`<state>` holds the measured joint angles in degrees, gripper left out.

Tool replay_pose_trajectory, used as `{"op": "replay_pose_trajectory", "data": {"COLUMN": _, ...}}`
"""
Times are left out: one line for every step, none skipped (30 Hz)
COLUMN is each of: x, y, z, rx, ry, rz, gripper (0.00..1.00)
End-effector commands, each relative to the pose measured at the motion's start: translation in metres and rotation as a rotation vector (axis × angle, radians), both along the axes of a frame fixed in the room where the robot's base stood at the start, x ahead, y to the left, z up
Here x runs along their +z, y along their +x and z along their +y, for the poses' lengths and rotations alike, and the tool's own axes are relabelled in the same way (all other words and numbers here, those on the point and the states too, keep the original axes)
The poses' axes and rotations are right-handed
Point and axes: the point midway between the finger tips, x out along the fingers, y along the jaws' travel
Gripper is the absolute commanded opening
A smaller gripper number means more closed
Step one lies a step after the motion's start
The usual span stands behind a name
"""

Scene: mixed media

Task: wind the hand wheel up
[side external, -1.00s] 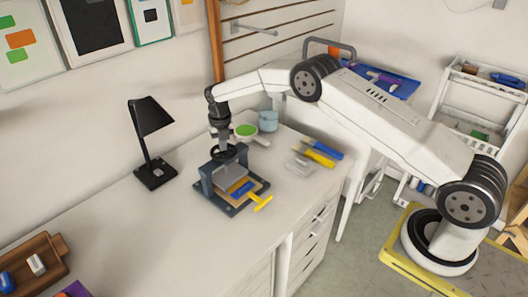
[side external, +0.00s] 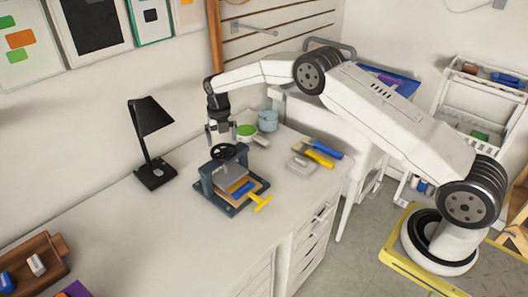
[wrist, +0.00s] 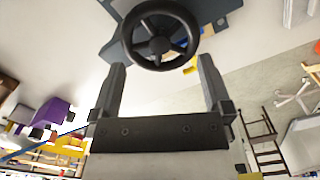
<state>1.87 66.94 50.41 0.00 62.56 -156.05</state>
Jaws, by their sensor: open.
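The black spoked hand wheel (side external: 229,151) sits on top of a small dark press (side external: 207,180) on the white workbench. A grey plate lies under the wheel, with a blue item (side external: 241,188) below it on a tan board. In the wrist view the hand wheel (wrist: 158,45) shows face-on, just beyond the fingertips. My gripper (side external: 221,139) is above the wheel with its fingers apart and nothing between them. In the wrist view my gripper (wrist: 161,64) has one finger towards each side of the wheel; contact with the rim cannot be told.
A yellow T-shaped handle (side external: 262,203) sticks out at the press front. A black lamp (side external: 151,125) stands to the left. A green-topped bowl (side external: 246,131) and a blue pot (side external: 268,121) stand behind the press. Tools (side external: 320,157) lie right.

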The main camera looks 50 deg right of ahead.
Motion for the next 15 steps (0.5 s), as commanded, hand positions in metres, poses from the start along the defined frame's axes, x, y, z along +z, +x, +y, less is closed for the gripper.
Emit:
{"op": "replay_pose_trajectory", "data": {"x": 0.005, "y": 0.0, "z": 0.0, "rx": 0.0, "ry": 0.0, "rz": 0.0, "gripper": 1.0}}
{"op": "replay_pose_trajectory", "data": {"x": 0.007, "y": 0.0, "z": 0.0, "rx": 0.0, "ry": 0.0, "rz": 0.0, "gripper": 1.0}}
{"op": "replay_pose_trajectory", "data": {"x": 0.011, "y": 0.0, "z": 0.0, "rx": 0.0, "ry": 0.0, "rz": 0.0, "gripper": 1.0}}
{"op": "replay_pose_trajectory", "data": {"x": 0.013, "y": 0.0, "z": 0.0, "rx": 0.0, "ry": 0.0, "rz": 0.0, "gripper": 1.0}}
{"op": "replay_pose_trajectory", "data": {"x": 0.016, "y": 0.0, "z": 0.0, "rx": 0.0, "ry": 0.0, "rz": 0.0, "gripper": 1.0}}
{"op": "replay_pose_trajectory", "data": {"x": 0.019, "y": 0.0, "z": 0.0, "rx": 0.0, "ry": 0.0, "rz": 0.0, "gripper": 1.0}}
{"op": "replay_pose_trajectory", "data": {"x": 0.021, "y": 0.0, "z": 0.0, "rx": 0.0, "ry": 0.0, "rz": 0.0, "gripper": 1.0}}
{"op": "replay_pose_trajectory", "data": {"x": 0.024, "y": 0.0, "z": 0.0, "rx": 0.0, "ry": 0.0, "rz": 0.0, "gripper": 1.0}}
{"op": "replay_pose_trajectory", "data": {"x": 0.027, "y": 0.0, "z": 0.0, "rx": 0.0, "ry": 0.0, "rz": 0.0, "gripper": 1.0}}
{"op": "replay_pose_trajectory", "data": {"x": 0.028, "y": 0.0, "z": 0.0, "rx": 0.0, "ry": 0.0, "rz": 0.0, "gripper": 1.0}}
{"op": "replay_pose_trajectory", "data": {"x": 0.03, "y": 0.0, "z": 0.0, "rx": 0.0, "ry": 0.0, "rz": 0.0, "gripper": 1.0}}
{"op": "replay_pose_trajectory", "data": {"x": 0.032, "y": 0.0, "z": 0.0, "rx": 0.0, "ry": 0.0, "rz": 0.001, "gripper": 1.0}}
{"op": "replay_pose_trajectory", "data": {"x": 0.032, "y": 0.0, "z": 0.0, "rx": 0.0, "ry": 0.0, "rz": 0.001, "gripper": 1.0}}
{"op": "replay_pose_trajectory", "data": {"x": 0.033, "y": 0.0, "z": 0.0, "rx": 0.0, "ry": 0.0, "rz": 0.001, "gripper": 1.0}}
{"op": "replay_pose_trajectory", "data": {"x": 0.033, "y": 0.0, "z": 0.0, "rx": 0.0, "ry": 0.0, "rz": 0.002, "gripper": 1.0}}
